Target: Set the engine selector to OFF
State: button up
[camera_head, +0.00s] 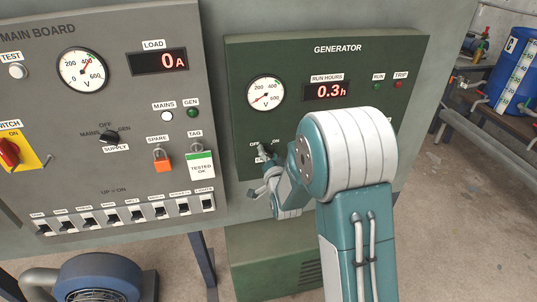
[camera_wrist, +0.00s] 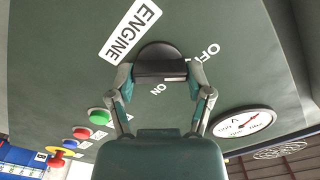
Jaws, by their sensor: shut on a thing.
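The engine selector is a black rotary knob (camera_wrist: 161,58) on the dark green generator panel (camera_head: 335,58). In the wrist view the ENGINE label is at its upper left, OFF at its upper right and ON just below it. My gripper (camera_wrist: 160,76) is shut on the knob, one finger on each side. In the head view my gripper (camera_head: 264,164) is at the panel's lower left, below the OFF and ON labels. It and my arm hide most of the knob there. I cannot tell which label the knob points to.
A round voltage gauge (camera_head: 266,93) and a RUN HOURS display (camera_head: 328,91) reading 0.3h sit above the selector. The grey main board (camera_head: 110,100) with switches and an orange padlock (camera_head: 162,162) stands close on the left. Green and red buttons (camera_wrist: 100,116) show in the wrist view.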

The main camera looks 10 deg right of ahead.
jog(key=shift+s+f, duration=0.1)
jog(key=shift+f, duration=0.3)
jog(key=o, duration=1.1)
jog(key=shift+a, duration=0.1)
jog(key=shift+o, duration=0.2)
jog(key=shift+r, duration=0.1)
jog(key=shift+r, duration=0.1)
jog(key=s, duration=1.1)
jog(key=shift+s, duration=0.35)
